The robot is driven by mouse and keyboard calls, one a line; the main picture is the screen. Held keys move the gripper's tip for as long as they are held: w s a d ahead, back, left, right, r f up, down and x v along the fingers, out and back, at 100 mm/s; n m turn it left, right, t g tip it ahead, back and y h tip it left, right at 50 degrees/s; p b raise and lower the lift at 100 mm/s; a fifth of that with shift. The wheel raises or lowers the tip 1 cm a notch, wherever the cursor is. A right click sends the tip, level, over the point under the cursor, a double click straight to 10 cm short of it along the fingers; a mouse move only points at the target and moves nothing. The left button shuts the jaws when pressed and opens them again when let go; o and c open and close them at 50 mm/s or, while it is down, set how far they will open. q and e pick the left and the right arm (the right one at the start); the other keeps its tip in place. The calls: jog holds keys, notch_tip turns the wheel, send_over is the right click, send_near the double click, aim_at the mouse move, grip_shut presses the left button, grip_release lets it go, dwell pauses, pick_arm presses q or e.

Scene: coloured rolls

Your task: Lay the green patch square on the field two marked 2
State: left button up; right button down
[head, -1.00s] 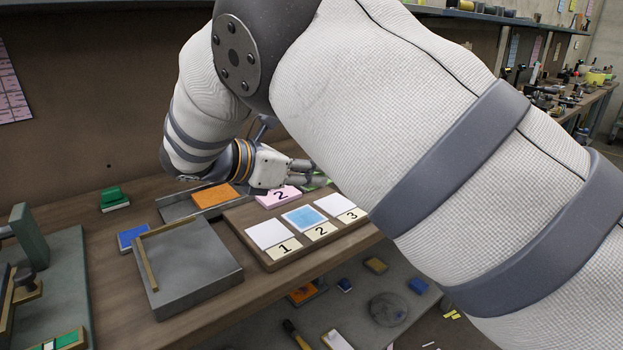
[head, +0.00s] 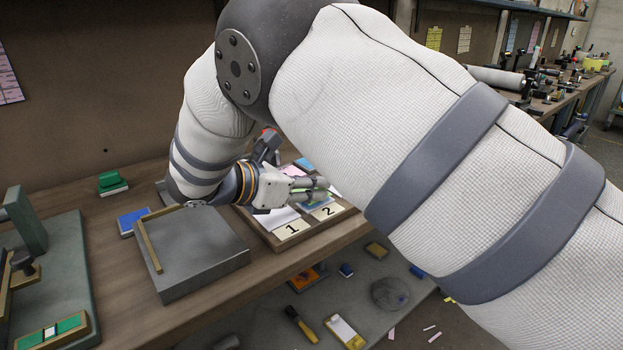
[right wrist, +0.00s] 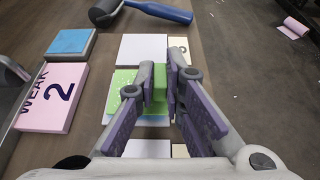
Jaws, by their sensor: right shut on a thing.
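My right gripper (right wrist: 160,85) is shut on an upright green block (right wrist: 159,76), which seems to be the grip of the dotted green patch square (right wrist: 123,84). The patch is over the middle field, between two white fields, with a blue and white edge (right wrist: 150,121) showing below it. I cannot tell whether it touches the field. In the head view my right gripper (head: 318,188) is over the field beside the label 2 (head: 326,211), and a bit of blue shows under the fingers. My left gripper is not in view.
The board (head: 266,234) has a white field (head: 273,220) by label 1; label 3 is hidden by my arm. A pink block marked WEAK 2 (right wrist: 55,97) and a blue-topped block (right wrist: 69,43) stand beside the board. A grey plate (head: 195,255) lies to the left.

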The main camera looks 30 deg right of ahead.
jog(key=shift+f, duration=0.6)
dwell(0.3)
jog(key=c, duration=1.6)
grip_release()
jog(key=shift+o, duration=0.3)
jog(key=o, duration=0.4)
jog(key=shift+r, duration=0.1)
jog(key=shift+b+v, duration=0.35)
jog(key=shift+v, duration=2.7)
